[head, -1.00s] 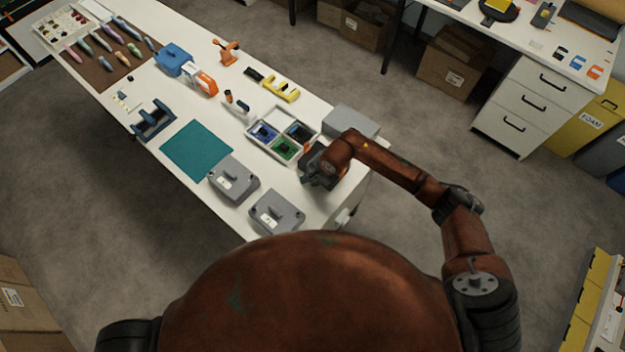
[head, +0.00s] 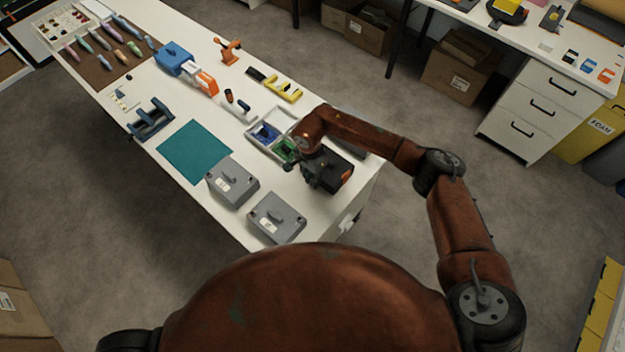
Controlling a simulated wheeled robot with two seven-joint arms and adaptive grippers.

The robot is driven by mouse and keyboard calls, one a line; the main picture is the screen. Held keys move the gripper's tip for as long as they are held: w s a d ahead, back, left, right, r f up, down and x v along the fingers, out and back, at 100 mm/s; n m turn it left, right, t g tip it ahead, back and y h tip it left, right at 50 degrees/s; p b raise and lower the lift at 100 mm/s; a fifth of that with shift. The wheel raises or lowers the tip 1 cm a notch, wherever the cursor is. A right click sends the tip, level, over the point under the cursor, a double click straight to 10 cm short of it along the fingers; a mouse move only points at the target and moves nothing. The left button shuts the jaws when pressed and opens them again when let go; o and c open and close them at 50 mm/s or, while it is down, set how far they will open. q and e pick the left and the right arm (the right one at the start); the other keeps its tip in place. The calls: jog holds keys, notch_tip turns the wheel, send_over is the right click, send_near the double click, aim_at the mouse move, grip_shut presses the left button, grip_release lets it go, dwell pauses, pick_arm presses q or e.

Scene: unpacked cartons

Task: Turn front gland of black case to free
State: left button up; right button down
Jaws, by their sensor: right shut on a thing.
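The black case (head: 338,170) sits near the right end of the white table, with an orange patch on its right side. My right gripper (head: 311,169) is at the case's left side, low and close against it. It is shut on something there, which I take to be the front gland. The gland itself is hidden by the fingers and too small to make out, so I cannot tell its angle. My left gripper is not in view.
Two grey cases (head: 277,218) stand at the table's near edge. A teal mat (head: 194,151) is further left. Grey floor is free beyond the table's right end.

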aim_at(311, 181)
jog(key=c, duration=1.8)
grip_release()
jog(key=shift+o, duration=0.2)
notch_tip(311, 181, up, 12)
jog(key=shift+w+a, duration=0.15)
jog(key=shift+a, duration=0.1)
